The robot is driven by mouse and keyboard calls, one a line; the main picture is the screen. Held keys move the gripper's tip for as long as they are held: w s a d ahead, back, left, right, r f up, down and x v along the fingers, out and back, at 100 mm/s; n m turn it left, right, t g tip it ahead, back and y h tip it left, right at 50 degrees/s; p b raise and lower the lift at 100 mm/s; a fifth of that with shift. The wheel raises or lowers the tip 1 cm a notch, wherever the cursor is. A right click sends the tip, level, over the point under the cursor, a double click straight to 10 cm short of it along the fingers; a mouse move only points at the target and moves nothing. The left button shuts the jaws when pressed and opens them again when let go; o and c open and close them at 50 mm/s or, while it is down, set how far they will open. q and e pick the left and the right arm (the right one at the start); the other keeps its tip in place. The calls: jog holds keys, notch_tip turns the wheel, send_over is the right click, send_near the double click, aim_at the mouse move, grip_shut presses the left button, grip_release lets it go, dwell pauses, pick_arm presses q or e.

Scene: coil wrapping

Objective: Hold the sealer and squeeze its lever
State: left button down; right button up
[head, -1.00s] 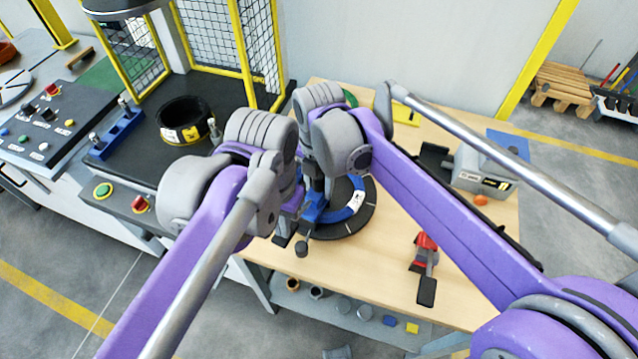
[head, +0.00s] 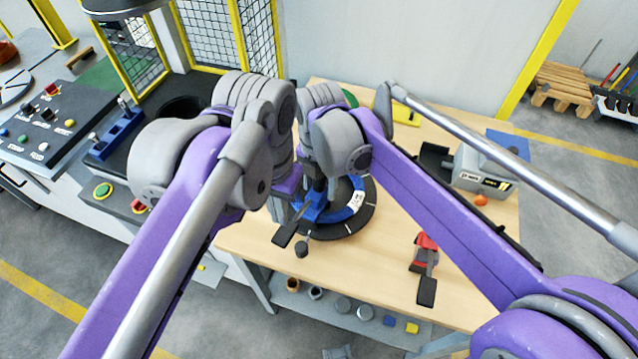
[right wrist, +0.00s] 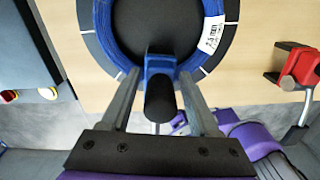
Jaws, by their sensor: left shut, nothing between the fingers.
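The blue sealer (head: 314,206) stands on the dark round base at the coil's near side; its black-ended lever (head: 290,231) points toward the front left. In the right wrist view, its blue body (right wrist: 159,63) and black grip (right wrist: 160,98) lie between the two fingers. My right gripper (right wrist: 160,80) appears shut on the sealer, with fingertips along both sides of the body. The blue coil (head: 352,203) lies flat behind it, with a white label. My left gripper (head: 281,211) is shut and empty, just left of the sealer above the lever; its wrist hides part of it.
A red tool (head: 425,248) with a black-ended handle lies on the wooden table (head: 385,265) to the right. A grey box machine (head: 482,172) stands farther right. The control panel (head: 45,125) and caged press are at left.

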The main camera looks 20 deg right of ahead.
jog(key=shift+o, duration=0.8)
notch_tip(320, 180, up, 12)
jog(key=shift+r, duration=0.1)
pick_arm(q)
jog(key=shift+s, duration=0.1)
